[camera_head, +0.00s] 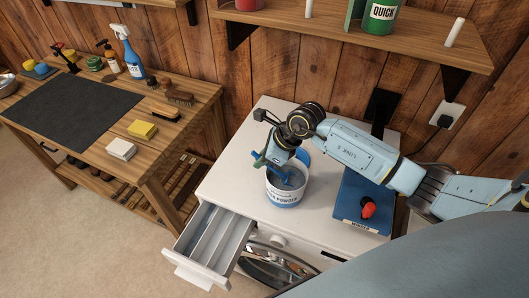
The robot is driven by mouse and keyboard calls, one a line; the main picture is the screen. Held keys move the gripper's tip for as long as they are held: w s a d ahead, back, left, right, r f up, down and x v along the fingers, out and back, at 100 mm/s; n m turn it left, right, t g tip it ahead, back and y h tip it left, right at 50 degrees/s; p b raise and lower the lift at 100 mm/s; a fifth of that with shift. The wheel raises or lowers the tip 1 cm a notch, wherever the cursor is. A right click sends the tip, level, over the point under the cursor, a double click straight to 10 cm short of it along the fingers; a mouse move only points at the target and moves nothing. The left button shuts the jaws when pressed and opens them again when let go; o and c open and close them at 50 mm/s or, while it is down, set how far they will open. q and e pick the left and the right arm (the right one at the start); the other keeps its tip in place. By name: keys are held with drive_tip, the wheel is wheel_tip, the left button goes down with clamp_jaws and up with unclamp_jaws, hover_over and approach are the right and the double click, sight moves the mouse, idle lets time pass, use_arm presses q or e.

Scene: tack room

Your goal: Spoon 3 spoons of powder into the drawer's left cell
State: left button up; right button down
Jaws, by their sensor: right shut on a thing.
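A white tub of powder (284,199) with a blue label band stands on top of the white washing machine (240,165). Grey-blue powder shows inside its rim. My right gripper (265,160) is above the tub's left rim, shut on a blue spoon (283,176). The spoon reaches down into the tub; its bowl is hard to make out and I cannot tell how full it is. The drawer (206,250) is pulled out at the machine's front left, with long cells side by side. Its left cell (197,228) is in view; I cannot tell whether powder lies in it. My left gripper is not in view.
A blue box (352,205) with a red knob-like thing (368,209) stands right of the tub. A wooden bench (205,92) with brushes, sponges and a spray bottle (131,57) is at left. A shelf (400,38) overhangs the back. The machine top left of the tub is clear.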

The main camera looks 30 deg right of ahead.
drive_tip(key=shift+w+a+r+g+h+p, duration=0.1)
drive_tip(key=shift+w+a+g+h+p, duration=0.3)
drive_tip(key=shift+h, duration=0.2)
drive_tip(key=shift+w+a+r, duration=0.15)
drive_tip(key=shift+w+a, duration=0.05)
drive_tip(key=shift+a, duration=0.05)
drive_tip(key=shift+w+a+r+g+h+p, duration=0.15)
drive_tip(key=shift+w+a+g+h+p, duration=0.15)
drive_tip(key=shift+g+h+p, duration=0.35)
drive_tip(key=shift+w+a+r+g+h, duration=0.25)
drive_tip(key=shift+a+r+g+h, duration=0.15)
drive_tip(key=shift+r+g+h, duration=0.3)
drive_tip(key=shift+w+a+r+g+h, duration=0.25)
drive_tip(key=shift+a+r+g+h, duration=0.15)
drive_tip(key=shift+r+h, duration=0.3)
